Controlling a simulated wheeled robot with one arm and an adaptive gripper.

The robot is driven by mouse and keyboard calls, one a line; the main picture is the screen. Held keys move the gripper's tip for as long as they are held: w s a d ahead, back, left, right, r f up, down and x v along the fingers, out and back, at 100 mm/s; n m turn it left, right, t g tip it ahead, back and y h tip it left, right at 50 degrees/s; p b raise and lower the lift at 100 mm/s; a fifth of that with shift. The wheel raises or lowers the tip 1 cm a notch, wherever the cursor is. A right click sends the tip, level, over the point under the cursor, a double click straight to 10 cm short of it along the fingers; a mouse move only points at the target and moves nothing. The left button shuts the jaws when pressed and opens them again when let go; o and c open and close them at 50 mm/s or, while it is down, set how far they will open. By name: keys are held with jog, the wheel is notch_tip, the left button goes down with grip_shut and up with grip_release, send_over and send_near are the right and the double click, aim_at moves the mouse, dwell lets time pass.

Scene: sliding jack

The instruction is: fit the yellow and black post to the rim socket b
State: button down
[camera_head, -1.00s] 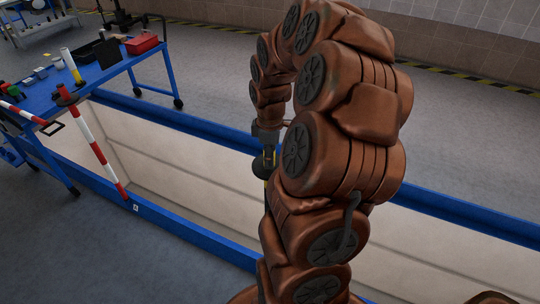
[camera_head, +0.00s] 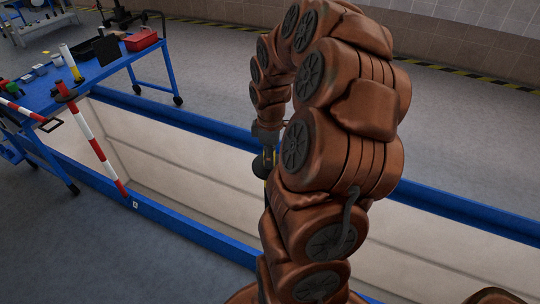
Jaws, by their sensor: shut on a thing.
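My gripper (camera_head: 268,150) hangs at the end of my arched arm, over the pit by the blue rim, partly hidden by my arm. It is shut on the yellow and black post, of which a black disc (camera_head: 258,167) and a small yellow part (camera_head: 266,183) show. The post's lower part is hidden behind my arm. Rim socket b cannot be made out. The near blue rim (camera_head: 185,226) passes behind my arm. A small white label (camera_head: 135,204) on it is too small to read.
A red and white post (camera_head: 93,140) stands at the near rim on the left, leaning in the picture. A blue table (camera_head: 105,70) at upper left holds a red box (camera_head: 141,40) and several small items. The far blue rim (camera_head: 455,213) runs beyond the pit. The floor behind is clear.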

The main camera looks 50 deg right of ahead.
jog(key=shift+f, duration=0.4)
jog(key=c, duration=0.7)
grip_release()
jog(key=shift+r, duration=0.1)
notch_tip(320, 180, up, 12)
jog(key=shift+f, duration=0.2)
jog(key=shift+r, duration=0.1)
